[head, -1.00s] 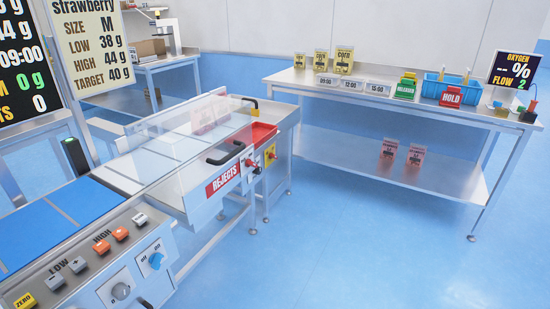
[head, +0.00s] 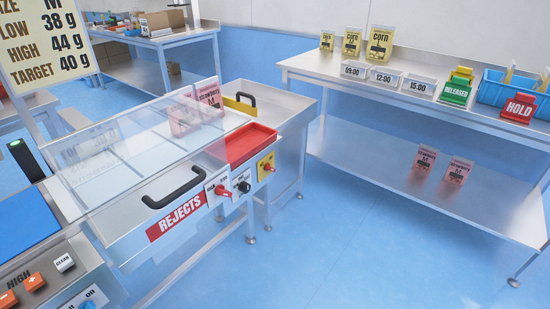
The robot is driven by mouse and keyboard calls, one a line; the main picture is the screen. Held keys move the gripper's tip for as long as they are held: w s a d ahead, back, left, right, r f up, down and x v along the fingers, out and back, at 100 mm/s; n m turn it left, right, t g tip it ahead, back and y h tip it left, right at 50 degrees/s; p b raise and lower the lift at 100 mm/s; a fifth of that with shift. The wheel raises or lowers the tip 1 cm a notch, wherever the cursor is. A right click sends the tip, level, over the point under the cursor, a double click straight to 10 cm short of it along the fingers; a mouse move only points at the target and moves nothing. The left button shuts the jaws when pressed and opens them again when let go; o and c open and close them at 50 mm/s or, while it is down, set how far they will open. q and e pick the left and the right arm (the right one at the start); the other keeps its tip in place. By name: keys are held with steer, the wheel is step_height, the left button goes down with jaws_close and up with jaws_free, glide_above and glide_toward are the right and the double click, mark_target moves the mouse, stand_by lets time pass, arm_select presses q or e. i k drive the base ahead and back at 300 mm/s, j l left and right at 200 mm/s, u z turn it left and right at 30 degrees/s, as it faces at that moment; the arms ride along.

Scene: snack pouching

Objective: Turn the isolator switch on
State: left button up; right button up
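On the front of the machine's rejects end, a red knob on a yellow plate (head: 262,174) looks like the isolator switch, though I cannot read its label or setting. To its left are a black knob (head: 244,187) on a pale plate and a red knob (head: 226,191) on a white plate. A blue off/on knob (head: 88,304) is partly cut off at the bottom left on the control panel. Neither of my grippers shows in the head view.
A red tray (head: 243,147), black handles (head: 176,190) and a clear cover (head: 110,160) are on the machine. A steel table (head: 470,119) with pouches, time signs and a blue crate (head: 491,88) stands at the right. The blue floor between is clear.

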mark_target(267, 167)
steer(key=i+l+u, duration=0.1)
steer(key=i+l, duration=0.25)
steer(key=i+l+u, duration=0.15)
steer(key=i+l, duration=0.2)
steer(key=l, duration=0.2)
steer(key=i+l+u, duration=0.1)
steer(key=i+l, duration=0.25)
steer(key=l, duration=0.2)
